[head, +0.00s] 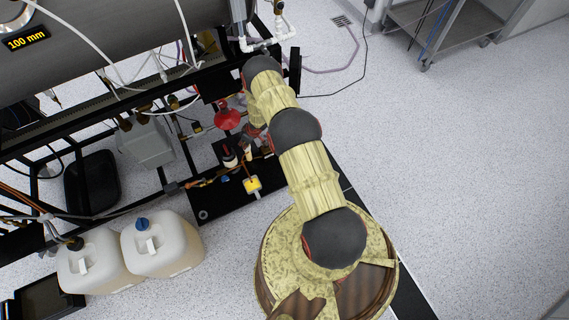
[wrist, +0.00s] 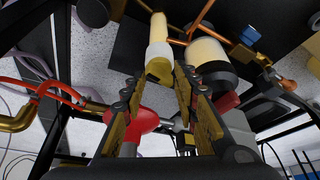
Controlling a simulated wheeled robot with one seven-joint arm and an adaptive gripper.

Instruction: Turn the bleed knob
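A red round knob (head: 227,118) sits on the pipework of the black frame, left of my arm in the head view. A red rounded part (wrist: 143,120), likely the same knob, shows in the wrist view beside and partly behind my left finger. No label shows, so I cannot tell for sure that it is the bleed knob. My gripper (wrist: 157,84) is open, its two fingers apart with nothing held between them. Contact with the red part cannot be made out. In the head view my gripper cannot be made out clearly beside the arm.
A white and yellow cylinder (wrist: 159,50) and a cream cylinder with a black end (wrist: 207,55) lie beyond my fingertips. Copper pipes and black frame bars crowd around. Two jugs (head: 160,245) stand on the floor at lower left.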

